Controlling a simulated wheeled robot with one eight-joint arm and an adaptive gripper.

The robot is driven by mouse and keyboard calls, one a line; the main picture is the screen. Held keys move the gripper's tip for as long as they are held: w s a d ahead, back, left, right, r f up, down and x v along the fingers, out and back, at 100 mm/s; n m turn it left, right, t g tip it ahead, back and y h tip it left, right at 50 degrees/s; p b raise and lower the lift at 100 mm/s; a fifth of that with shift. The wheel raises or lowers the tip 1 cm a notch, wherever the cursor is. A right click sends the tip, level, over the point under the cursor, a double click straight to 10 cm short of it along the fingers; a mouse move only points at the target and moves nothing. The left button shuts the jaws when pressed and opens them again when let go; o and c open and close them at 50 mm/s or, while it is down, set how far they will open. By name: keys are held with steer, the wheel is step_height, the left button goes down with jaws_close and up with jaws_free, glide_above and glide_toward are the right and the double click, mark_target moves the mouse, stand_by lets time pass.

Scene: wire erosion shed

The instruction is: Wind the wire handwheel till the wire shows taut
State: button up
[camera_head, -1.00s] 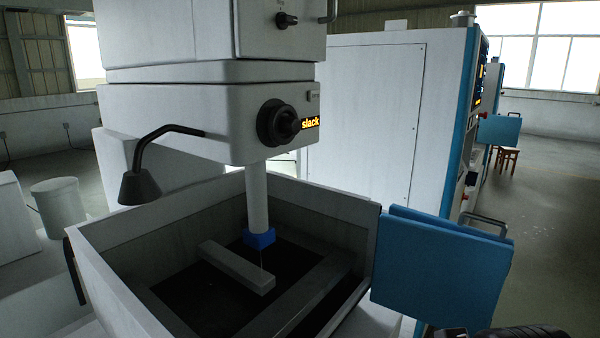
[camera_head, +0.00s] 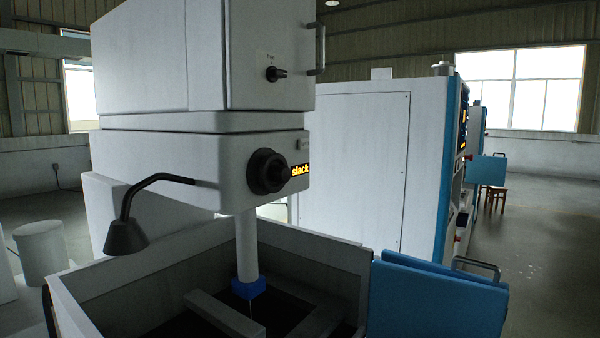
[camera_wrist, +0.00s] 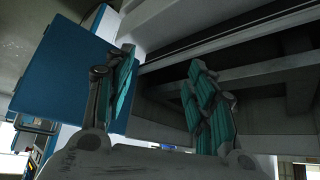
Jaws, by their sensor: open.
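The black wire handwheel (camera_head: 267,171) sits on the front of the white machine head (camera_head: 215,160). An amber readout (camera_head: 300,170) beside it shows "slack". Below the head, a pale column (camera_head: 246,245) ends in a blue block (camera_head: 249,288), with a thin wire under it. My gripper (camera_wrist: 160,90) shows only in the wrist view, with its two teal-padded fingers spread apart and nothing between them. The handwheel is not in the wrist view, so the gap between it and my gripper cannot be told.
The open tank (camera_head: 115,280) lies below the head. A blue panel (camera_head: 437,300) stands at its right and also shows in the wrist view (camera_wrist: 75,75). A black lamp on a bent arm (camera_head: 126,236) juts out left of the handwheel. Open floor (camera_head: 550,235) lies at the far right.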

steer(key=w+a+r+y+p, duration=0.5)
steer(key=w+a+r+p, duration=0.2)
steer(key=r, duration=0.4)
steer(key=t+y+p, duration=0.4)
steer(key=y+p, duration=0.2)
steer(key=p, duration=0.3)
glide_toward(286, 175)
steer(key=s+d+f, duration=0.2)
steer(key=s+f, duration=0.3)
step_height(286, 175, up, 3)
steer(key=w+d+y, duration=0.2)
steer(key=w+y, duration=0.1)
steer(key=shift+t, duration=0.3)
steer(key=b+x, duration=0.1)
steer(key=x, duration=1.2)
steer(key=shift+f, duration=0.15)
steer(key=c, duration=1.1)
